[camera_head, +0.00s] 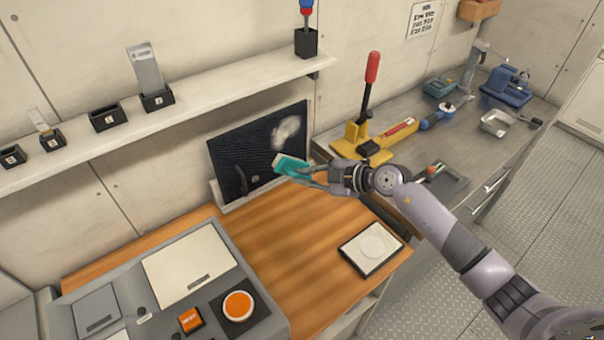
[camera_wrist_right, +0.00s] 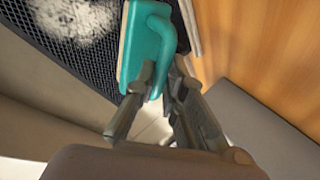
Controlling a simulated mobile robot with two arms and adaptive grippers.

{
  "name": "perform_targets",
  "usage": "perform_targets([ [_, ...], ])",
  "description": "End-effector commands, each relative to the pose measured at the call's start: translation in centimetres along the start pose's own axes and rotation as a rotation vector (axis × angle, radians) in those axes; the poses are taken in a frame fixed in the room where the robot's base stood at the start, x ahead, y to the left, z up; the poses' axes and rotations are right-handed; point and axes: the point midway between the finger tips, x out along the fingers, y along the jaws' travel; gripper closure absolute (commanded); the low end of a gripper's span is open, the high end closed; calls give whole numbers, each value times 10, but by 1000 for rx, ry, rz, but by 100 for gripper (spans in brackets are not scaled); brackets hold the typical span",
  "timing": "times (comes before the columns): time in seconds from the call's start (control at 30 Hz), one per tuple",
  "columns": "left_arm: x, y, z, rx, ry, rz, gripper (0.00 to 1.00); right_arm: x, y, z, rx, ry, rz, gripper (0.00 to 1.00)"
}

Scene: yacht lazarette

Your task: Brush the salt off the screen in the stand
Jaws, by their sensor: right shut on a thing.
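The dark mesh screen (camera_head: 235,160) leans upright in a pale stand (camera_head: 233,202) at the back of the wooden bench. A white salt patch (camera_head: 287,130) covers its upper right part, and fainter pale marks show lower left. My right gripper (camera_head: 308,173) is shut on the handle of a teal brush (camera_head: 291,165) with a pale bristle edge. The brush is in front of the screen's lower right part, below the salt patch. In the right wrist view the brush (camera_wrist_right: 148,45) is close to the mesh, beside the salt (camera_wrist_right: 75,25); I cannot tell whether they touch. My left gripper is out of view.
A wall shelf (camera_head: 220,100) with small black holders runs above the screen. A yellow lever tool (camera_head: 362,135) with a red handle stands right. A white pad (camera_head: 370,248) and a grey console (camera_head: 170,290) are on the bench. Bare wood (camera_head: 300,245) lies between.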

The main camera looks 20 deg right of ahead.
Motion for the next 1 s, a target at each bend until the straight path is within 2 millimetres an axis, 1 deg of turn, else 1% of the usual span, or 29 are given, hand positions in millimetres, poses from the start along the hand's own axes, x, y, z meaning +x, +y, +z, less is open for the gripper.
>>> perform_targets([
  [0.17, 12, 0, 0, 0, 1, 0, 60, 11, 6, 2, -2, -1, 11, 100],
  [0.4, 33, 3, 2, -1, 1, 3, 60, 33, 19, 3, -2, -1, 8, 100],
  [0.53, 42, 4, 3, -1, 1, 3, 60, 42, 26, 2, -1, 0, 8, 100],
  [0.7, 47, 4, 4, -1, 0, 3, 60, 48, 32, 1, -2, -1, 6, 100],
  [1.0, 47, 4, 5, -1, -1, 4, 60, 50, 34, 0, -1, -2, 5, 100],
])
